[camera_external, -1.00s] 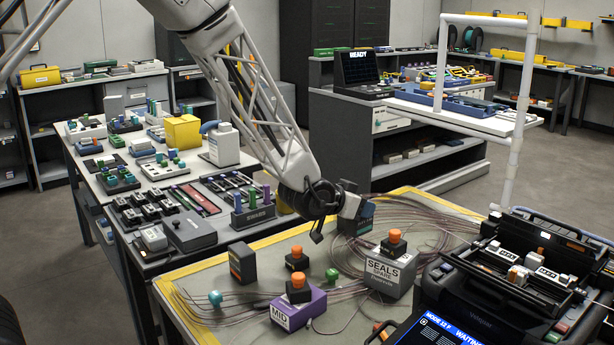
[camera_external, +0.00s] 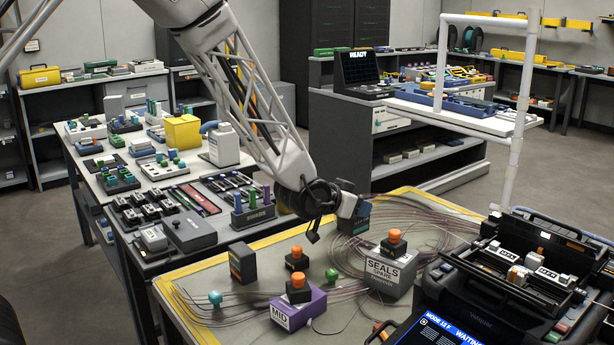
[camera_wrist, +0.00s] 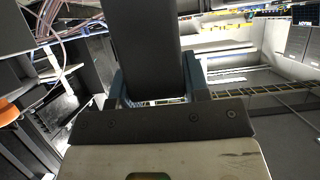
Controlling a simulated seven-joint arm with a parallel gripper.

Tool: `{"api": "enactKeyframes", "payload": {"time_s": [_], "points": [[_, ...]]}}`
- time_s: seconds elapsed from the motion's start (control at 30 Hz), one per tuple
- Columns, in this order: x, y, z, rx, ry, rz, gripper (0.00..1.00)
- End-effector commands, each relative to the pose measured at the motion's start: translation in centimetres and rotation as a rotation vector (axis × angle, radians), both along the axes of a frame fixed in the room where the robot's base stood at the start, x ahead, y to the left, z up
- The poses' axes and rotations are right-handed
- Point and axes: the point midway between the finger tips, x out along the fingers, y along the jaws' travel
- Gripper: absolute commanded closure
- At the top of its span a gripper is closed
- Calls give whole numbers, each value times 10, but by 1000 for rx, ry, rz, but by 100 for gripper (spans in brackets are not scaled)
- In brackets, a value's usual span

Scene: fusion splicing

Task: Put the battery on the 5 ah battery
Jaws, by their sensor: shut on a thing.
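My gripper (camera_external: 350,206) is over the far side of the work mat, at the end of the arm. It is shut on a dark block-shaped battery (camera_external: 354,224). In the wrist view the dark battery (camera_wrist: 146,45) stands between the two blue-grey fingers of my gripper (camera_wrist: 156,86). In the external view its upper part is partly hidden by my gripper, and I cannot tell whether its base touches the mat. Another dark battery (camera_external: 242,263) with an orange-red mark stands upright on the mat to the left. I cannot read either battery's rating.
A grey SEALS box (camera_external: 388,274) and a purple MID box (camera_external: 298,309), both with orange knobs, stand on the yellow-edged mat (camera_external: 205,327). Loose cables lie around them. The splicer (camera_external: 520,290) is at the right. A crowded parts table (camera_external: 150,190) is at the left.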

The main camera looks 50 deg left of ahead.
Motion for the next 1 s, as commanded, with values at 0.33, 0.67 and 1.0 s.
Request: {"api": "enactKeyframes", "payload": {"time_s": [0.33, 0.67, 1.0], "points": [[-38, 6, 26, 5, -9, 40, 96], [-90, 14, 52, 10, -13, 93, 96], [-146, 20, 71, 14, -15, 144, 96]]}}
